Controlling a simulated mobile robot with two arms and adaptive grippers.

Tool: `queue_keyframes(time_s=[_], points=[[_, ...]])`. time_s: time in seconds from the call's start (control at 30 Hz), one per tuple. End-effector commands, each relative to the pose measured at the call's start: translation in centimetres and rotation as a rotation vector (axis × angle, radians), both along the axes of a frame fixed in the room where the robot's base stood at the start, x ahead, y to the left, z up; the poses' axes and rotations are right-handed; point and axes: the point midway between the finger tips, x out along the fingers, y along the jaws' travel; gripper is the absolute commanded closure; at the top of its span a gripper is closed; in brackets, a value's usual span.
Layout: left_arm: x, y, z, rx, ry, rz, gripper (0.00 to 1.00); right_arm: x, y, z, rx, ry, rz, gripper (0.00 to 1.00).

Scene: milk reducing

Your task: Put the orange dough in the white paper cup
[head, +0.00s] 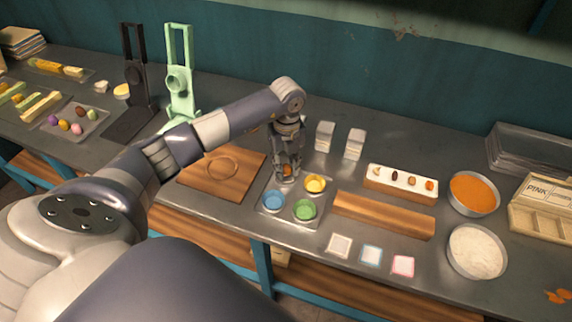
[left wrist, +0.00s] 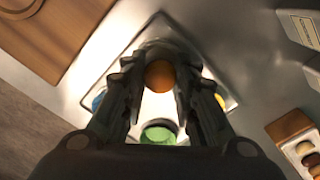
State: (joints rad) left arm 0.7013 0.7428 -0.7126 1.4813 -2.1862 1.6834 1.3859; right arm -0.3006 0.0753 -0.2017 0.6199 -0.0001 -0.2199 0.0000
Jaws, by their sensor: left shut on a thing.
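The orange dough (head: 287,170) is a small ball between the fingertips of my left gripper (head: 287,176). In the left wrist view the dough (left wrist: 160,75) sits between the two fingers of the gripper (left wrist: 160,85), which is shut on it. The gripper points down over the back left part of a small metal tray (head: 286,216). The white paper cup cannot be made out; the gripper and dough cover that part of the tray. I cannot tell whether the dough touches anything below. My right gripper is not in view.
Blue (head: 274,201), green (head: 305,209) and yellow (head: 315,184) cups stand on the tray close around the gripper. A wooden board (head: 215,185) lies to the left, a wooden block (head: 384,215) to the right. Two pale cartons (head: 325,136) stand behind.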

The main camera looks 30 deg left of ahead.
Motion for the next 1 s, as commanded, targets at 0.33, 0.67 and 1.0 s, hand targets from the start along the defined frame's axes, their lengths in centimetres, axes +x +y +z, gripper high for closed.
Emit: queue_keyframes(time_s=[0.33,0.67,1.0], points=[[0.0,0.0,0.0,0.0,0.0,0.0,0.89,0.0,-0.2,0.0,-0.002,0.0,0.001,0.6],[0.0,0.0,0.0,0.0,0.0,0.0,0.5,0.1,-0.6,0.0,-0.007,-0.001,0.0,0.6],[0.2,0.1,2.4,0.001,-0.006,-0.001,0.5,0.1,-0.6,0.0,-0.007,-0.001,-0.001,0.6]])
